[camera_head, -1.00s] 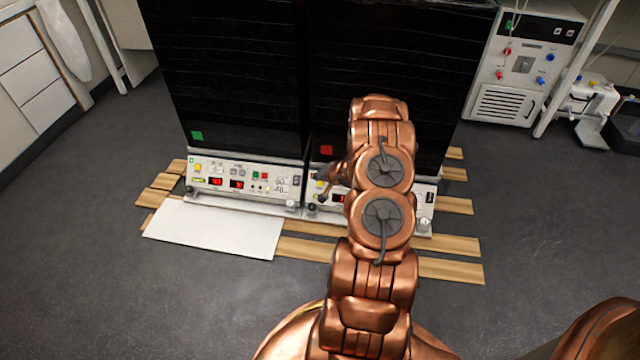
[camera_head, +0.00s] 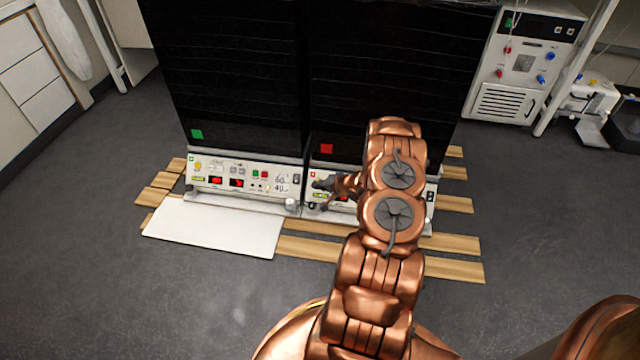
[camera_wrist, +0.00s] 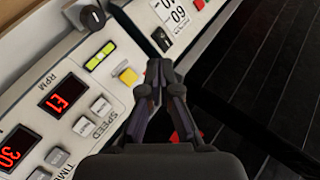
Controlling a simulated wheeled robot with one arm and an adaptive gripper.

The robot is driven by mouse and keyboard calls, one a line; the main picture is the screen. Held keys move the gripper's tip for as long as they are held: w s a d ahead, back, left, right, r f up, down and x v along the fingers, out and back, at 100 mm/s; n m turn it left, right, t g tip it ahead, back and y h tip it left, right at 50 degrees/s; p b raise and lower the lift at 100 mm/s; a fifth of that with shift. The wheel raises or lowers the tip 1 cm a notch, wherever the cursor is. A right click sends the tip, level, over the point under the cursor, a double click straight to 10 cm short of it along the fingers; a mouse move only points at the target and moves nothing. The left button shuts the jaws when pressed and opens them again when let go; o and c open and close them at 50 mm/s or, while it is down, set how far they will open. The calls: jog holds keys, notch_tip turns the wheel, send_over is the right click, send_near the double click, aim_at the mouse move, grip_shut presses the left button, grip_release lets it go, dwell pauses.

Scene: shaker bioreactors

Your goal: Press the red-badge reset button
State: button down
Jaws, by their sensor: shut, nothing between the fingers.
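The right-hand black unit bears a red badge (camera_head: 326,149) above its white control panel (camera_wrist: 75,90). In the wrist view the panel has a yellow square button (camera_wrist: 127,76), a lit yellow-green strip (camera_wrist: 100,56), and red displays, one reading E1 (camera_wrist: 63,96). No reset lettering is readable on the yellow button. My gripper (camera_wrist: 158,78) is shut and empty, its fingertips over the panel right beside the yellow button. I cannot tell whether they touch the panel. In the head view my gripper (camera_head: 323,184) is at the panel's left end, and my arm covers much of that panel.
The left-hand unit has a green badge (camera_head: 197,134) and a similar panel (camera_head: 240,180). A black knob (camera_wrist: 93,17) sticks out near the button. A white board (camera_head: 215,229) and wooden slats (camera_head: 450,270) lie on the floor in front. Open floor lies left.

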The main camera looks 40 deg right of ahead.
jog(key=w+d+f+b, duration=0.2)
jog(key=d+f, duration=0.1)
jog(key=w+d+f+b, duration=0.1)
jog(key=shift+d+f, duration=0.2)
jog(key=shift+f, duration=0.2)
jog(key=shift+w+d+f, duration=0.15)
jog(key=shift+f, duration=0.05)
jog(key=shift+f+b, duration=0.1)
jog(key=shift+b, duration=0.2)
dwell(1.0)
jog(key=shift+w+d+f, duration=0.1)
jog(key=shift+w+d+b, duration=0.1)
jog(key=shift+w+b, duration=0.05)
jog(key=shift+b, duration=0.15)
jog(key=shift+w+d+f+b, duration=0.15)
jog(key=shift+d+f+b, duration=0.15)
jog(key=shift+b, duration=0.05)
dwell(0.8)
dwell(0.3)
jog(key=shift+s+a+r+p, duration=0.35)
jog(key=shift+a+r+p, duration=0.2)
jog(key=shift+p, duration=0.1)
